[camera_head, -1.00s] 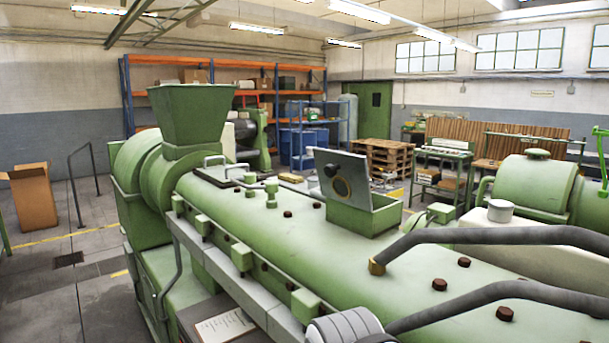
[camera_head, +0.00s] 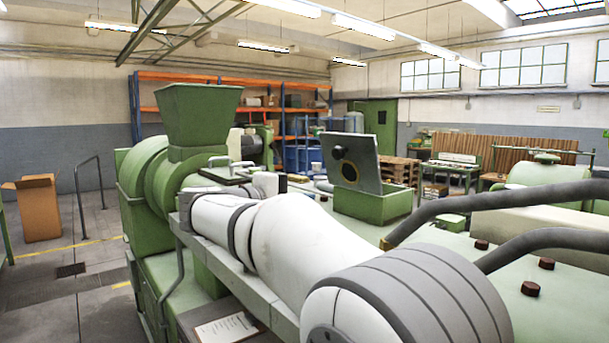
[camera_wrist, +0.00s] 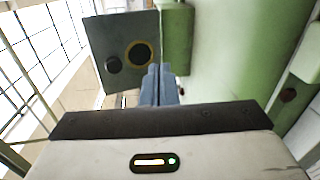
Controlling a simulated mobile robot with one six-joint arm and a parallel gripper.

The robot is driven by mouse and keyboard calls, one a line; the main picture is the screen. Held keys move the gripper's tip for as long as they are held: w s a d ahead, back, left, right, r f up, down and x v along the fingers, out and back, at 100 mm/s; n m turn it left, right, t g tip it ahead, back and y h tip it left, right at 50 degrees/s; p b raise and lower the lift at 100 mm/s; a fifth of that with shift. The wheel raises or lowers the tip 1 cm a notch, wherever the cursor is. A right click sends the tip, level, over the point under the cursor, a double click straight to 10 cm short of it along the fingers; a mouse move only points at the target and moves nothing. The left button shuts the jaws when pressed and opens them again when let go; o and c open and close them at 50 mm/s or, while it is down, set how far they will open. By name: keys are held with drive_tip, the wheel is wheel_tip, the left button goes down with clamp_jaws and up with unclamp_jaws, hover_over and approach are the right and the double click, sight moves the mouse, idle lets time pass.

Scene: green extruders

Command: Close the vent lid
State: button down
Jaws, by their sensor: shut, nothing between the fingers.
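The vent lid (camera_head: 350,162) is a grey square plate with a black knob and a yellow-rimmed ring. It stands open, tilted up on the green vent box (camera_head: 375,206). In the wrist view the lid (camera_wrist: 99,33) is at the upper left, with the green box (camera_wrist: 177,38) beside it. My gripper (camera_wrist: 158,72) is shut and empty, its blue-grey fingertips near the lid's lower right edge in that picture. I cannot tell whether they touch. In the head view my fingers are not clearly seen; my white arm stretches across the foreground.
The vent box sits on a long green extruder with brown bolts (camera_head: 530,289). Two thick grey hoses (camera_head: 490,207) run on the right.

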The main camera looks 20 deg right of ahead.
drive_tip(key=w+a+r+t+h+b, duration=0.1)
drive_tip(key=w+a+r+h, duration=0.2)
drive_tip(key=w+a+r, duration=0.1)
drive_tip(key=p, duration=0.4)
approach(334, 153)
drive_tip(key=shift+m+h, duration=0.3)
drive_tip(key=x, duration=0.6)
drive_tip(key=shift+w+d+f, duration=0.1)
drive_tip(key=shift+w+d, duration=0.05)
drive_tip(key=shift+d, duration=0.35)
